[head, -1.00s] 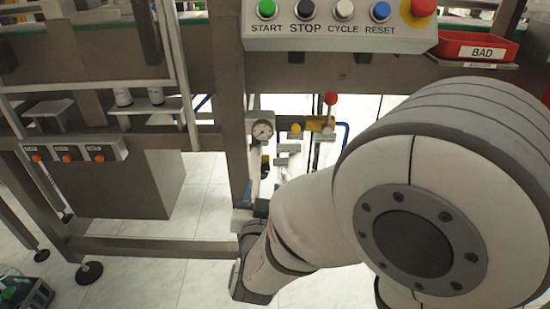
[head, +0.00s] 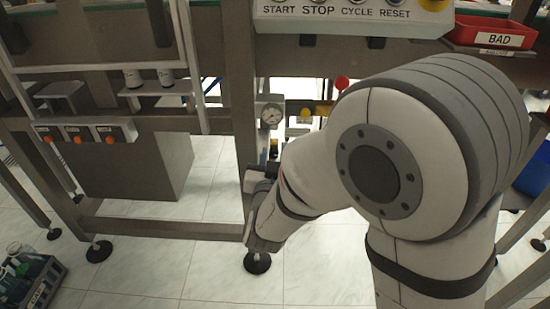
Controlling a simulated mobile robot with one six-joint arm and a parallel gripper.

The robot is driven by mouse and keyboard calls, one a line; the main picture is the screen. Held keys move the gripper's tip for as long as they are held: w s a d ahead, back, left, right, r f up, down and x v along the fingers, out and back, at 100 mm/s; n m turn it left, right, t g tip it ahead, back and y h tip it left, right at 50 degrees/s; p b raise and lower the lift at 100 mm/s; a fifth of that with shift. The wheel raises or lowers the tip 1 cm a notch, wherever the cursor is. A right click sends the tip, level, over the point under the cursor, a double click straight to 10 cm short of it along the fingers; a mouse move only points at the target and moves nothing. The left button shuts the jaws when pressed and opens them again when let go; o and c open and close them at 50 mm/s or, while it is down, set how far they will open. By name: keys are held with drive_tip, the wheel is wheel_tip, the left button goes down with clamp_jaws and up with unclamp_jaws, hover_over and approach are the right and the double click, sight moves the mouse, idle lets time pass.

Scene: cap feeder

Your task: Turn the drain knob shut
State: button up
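The air unit hangs beside a grey frame post, below the button panel. Its round pressure gauge (head: 270,115) faces me, with a yellow knob (head: 305,113) and a red ball-ended lever (head: 341,83) to the right. A small dark part with some yellow (head: 273,149) shows under the gauge. I cannot make out the drain knob; my wrist covers the area below. My gripper (head: 262,174) is at the end of my arm, just under that part and close to the post. Its fingers are too small and hidden to tell whether they are open or touching anything.
The grey post (head: 238,85) stands directly left of my gripper, with a low crossbar (head: 165,228) joining it. A grey box (head: 135,170) hangs at left. A red BAD tray (head: 490,35) sits upper right. A crate of bottles (head: 35,283) stands on the floor.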

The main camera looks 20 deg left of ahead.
drive_tip(key=c, duration=0.6)
drive_tip(key=shift+d, duration=0.15)
clamp_jaws()
drive_tip(key=n+p, duration=0.1)
drive_tip(key=n, duration=0.2)
drive_tip(key=shift+r, duration=0.1)
drive_tip(key=n+p, duration=0.2)
drive_tip(key=n, duration=0.2)
drive_tip(key=shift+n, duration=0.3)
drive_tip(key=n+p, duration=0.2)
drive_tip(key=n, duration=0.3)
drive_tip(key=shift+n, duration=0.3)
drive_tip(key=shift+n+t+y+p, duration=0.35)
drive_tip(key=shift+n+p, duration=0.8)
drive_tip(key=shift+n, duration=1.45)
